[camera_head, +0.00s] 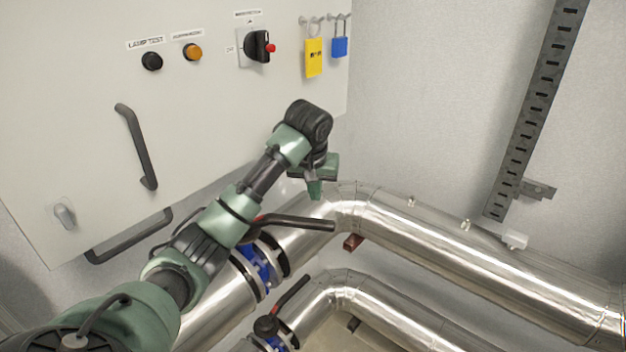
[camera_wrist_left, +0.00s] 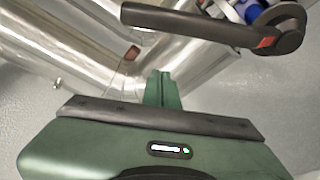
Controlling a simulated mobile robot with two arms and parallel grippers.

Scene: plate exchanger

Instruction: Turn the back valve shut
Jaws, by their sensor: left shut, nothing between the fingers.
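The back valve has a blue body (camera_head: 258,266) on the upper, thicker silver pipe, partly hidden by my left arm. Its black lever (camera_head: 300,222) points to the right, at an angle to the pipe run. In the left wrist view the lever (camera_wrist_left: 190,27) crosses the top, with a red mark near its pivot. My left gripper (camera_head: 316,190) is above and behind the lever's free end, by the pipe bend. Its fingers (camera_wrist_left: 163,88) are together and empty, apart from the lever. My right gripper is not in view.
A front valve with a black lever (camera_head: 290,295) sits on the lower pipe (camera_head: 385,305). The cabinet (camera_head: 85,120) at left has a handle (camera_head: 136,146), buttons and a red-black switch (camera_head: 259,46). A yellow tag (camera_head: 314,58) and blue padlock (camera_head: 339,47) hang beside it. A slotted rail (camera_head: 535,110) is on the right wall.

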